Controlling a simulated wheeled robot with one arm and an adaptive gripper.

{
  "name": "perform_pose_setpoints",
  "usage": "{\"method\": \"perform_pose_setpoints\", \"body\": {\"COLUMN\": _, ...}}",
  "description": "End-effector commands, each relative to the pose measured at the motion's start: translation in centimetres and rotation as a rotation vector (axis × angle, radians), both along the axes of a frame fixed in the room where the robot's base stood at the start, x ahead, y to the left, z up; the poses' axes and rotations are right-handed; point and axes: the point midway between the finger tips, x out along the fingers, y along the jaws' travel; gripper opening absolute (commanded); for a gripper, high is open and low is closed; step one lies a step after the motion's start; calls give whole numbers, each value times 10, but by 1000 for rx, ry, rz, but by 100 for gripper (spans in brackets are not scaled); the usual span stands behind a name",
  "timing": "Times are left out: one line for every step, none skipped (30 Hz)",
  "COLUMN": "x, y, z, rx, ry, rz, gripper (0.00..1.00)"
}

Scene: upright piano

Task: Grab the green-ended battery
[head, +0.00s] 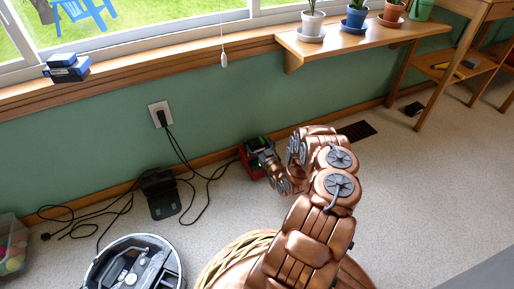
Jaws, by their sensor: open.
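A small dark red and black block (252,166) sits on the floor against the green wall, with bright green showing on its top. The green part (259,141) may be the end of the battery, but it is too small to tell it from the red block. My gripper (268,162) is open just right of the block, at the end of my copper-coloured arm. Its fingers overlap the block's right side in the head view, so I cannot tell whether they touch it. Part of the block is hidden behind them.
Black cables run from a wall outlet (160,114) to a black dock (160,193) on the left. A round robot vacuum (135,268) is at the front left. A wooden shelf (365,38) with potted plants juts out above. The carpet on the right is mostly clear.

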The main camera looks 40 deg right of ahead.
Motion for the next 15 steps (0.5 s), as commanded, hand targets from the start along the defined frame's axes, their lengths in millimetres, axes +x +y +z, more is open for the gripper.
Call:
{"method": "perform_pose_setpoints", "body": {"x": 0, "y": 0, "z": 0, "rx": 0, "ry": 0, "rz": 0, "gripper": 100}}
{"method": "perform_pose_setpoints", "body": {"x": 0, "y": 0, "z": 0, "rx": 0, "ry": 0, "rz": 0, "gripper": 99}}
{"method": "perform_pose_setpoints", "body": {"x": 0, "y": 0, "z": 0, "rx": 0, "ry": 0, "rz": 0, "gripper": 95}}
{"method": "perform_pose_setpoints", "body": {"x": 0, "y": 0, "z": 0, "rx": 0, "ry": 0, "rz": 0, "gripper": 92}}
{"method": "perform_pose_setpoints", "body": {"x": 0, "y": 0, "z": 0, "rx": 0, "ry": 0, "rz": 0, "gripper": 89}}
{"method": "perform_pose_setpoints", "body": {"x": 0, "y": 0, "z": 0, "rx": 0, "ry": 0, "rz": 0, "gripper": 84}}
{"method": "perform_pose_setpoints", "body": {"x": 0, "y": 0, "z": 0, "rx": 0, "ry": 0, "rz": 0, "gripper": 81}}
{"method": "perform_pose_setpoints", "body": {"x": 0, "y": 0, "z": 0, "rx": 0, "ry": 0, "rz": 0, "gripper": 78}}
{"method": "perform_pose_setpoints", "body": {"x": 0, "y": 0, "z": 0, "rx": 0, "ry": 0, "rz": 0, "gripper": 74}}
{"method": "perform_pose_setpoints", "body": {"x": 0, "y": 0, "z": 0, "rx": 0, "ry": 0, "rz": 0, "gripper": 71}}
{"method": "perform_pose_setpoints", "body": {"x": 0, "y": 0, "z": 0, "rx": 0, "ry": 0, "rz": 0, "gripper": 68}}
{"method": "perform_pose_setpoints", "body": {"x": 0, "y": 0, "z": 0, "rx": 0, "ry": 0, "rz": 0, "gripper": 64}}
{"method": "perform_pose_setpoints", "body": {"x": 0, "y": 0, "z": 0, "rx": 0, "ry": 0, "rz": 0, "gripper": 60}}
{"method": "perform_pose_setpoints", "body": {"x": 0, "y": 0, "z": 0, "rx": 0, "ry": 0, "rz": 0, "gripper": 57}}
{"method": "perform_pose_setpoints", "body": {"x": 0, "y": 0, "z": 0, "rx": 0, "ry": 0, "rz": 0, "gripper": 53}}
